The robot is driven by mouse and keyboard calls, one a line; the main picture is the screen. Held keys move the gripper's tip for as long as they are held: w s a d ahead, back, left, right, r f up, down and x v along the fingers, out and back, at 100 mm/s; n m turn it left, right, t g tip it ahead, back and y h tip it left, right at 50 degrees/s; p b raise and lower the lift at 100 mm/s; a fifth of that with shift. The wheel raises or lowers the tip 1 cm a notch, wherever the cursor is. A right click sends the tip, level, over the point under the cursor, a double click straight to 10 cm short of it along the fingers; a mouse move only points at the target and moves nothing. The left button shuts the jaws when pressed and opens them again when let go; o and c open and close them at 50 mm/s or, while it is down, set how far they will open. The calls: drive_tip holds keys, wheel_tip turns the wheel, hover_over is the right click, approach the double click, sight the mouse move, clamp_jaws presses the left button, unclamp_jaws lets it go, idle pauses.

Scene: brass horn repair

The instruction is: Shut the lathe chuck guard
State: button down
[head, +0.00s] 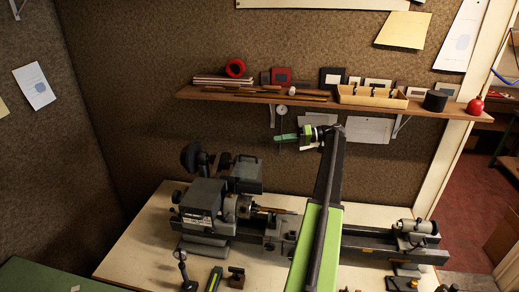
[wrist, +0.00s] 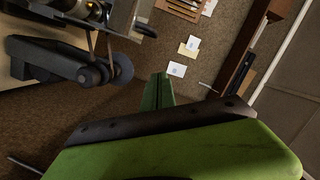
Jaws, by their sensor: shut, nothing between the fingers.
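The grey lathe stands on the pale bench, with its headstock (head: 203,198) at the left and its chuck (head: 243,207) to the right of it. A dark boxy part (head: 247,173) stands up behind and above the chuck and looks like the chuck guard, raised. The chuck shows uncovered from the front. My gripper (head: 279,138) is above and behind the lathe, to the right of that part and apart from it, pointing left. Its green fingers also show in the wrist view (wrist: 160,90), shut and empty. Part of the lathe (wrist: 85,65) shows at upper left there.
A wall shelf (head: 300,98) with boxes, frames and a red apple (head: 475,106) hangs just above my gripper. A dial gauge (head: 282,109) hangs under it. A small stand (head: 184,268) and tools lie at the bench front. The tailstock (head: 412,235) is at the right.

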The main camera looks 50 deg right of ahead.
drive_tip(key=w+a+f+b, duration=0.1)
drive_tip(key=w+a, duration=0.1)
drive_tip(key=a, duration=0.1)
drive_tip(key=w+a+f+b, duration=0.1)
drive_tip(key=w+a, duration=0.1)
drive_tip(key=w+a+f+b, duration=0.1)
drive_tip(key=w+a, duration=0.1)
drive_tip(key=a, duration=0.1)
drive_tip(key=shift+w+a, duration=0.1)
drive_tip(key=shift+a, duration=0.25)
drive_tip(key=shift+s+a+f, duration=0.25)
drive_tip(key=shift+s+a, duration=0.05)
drive_tip(key=shift+a, duration=0.15)
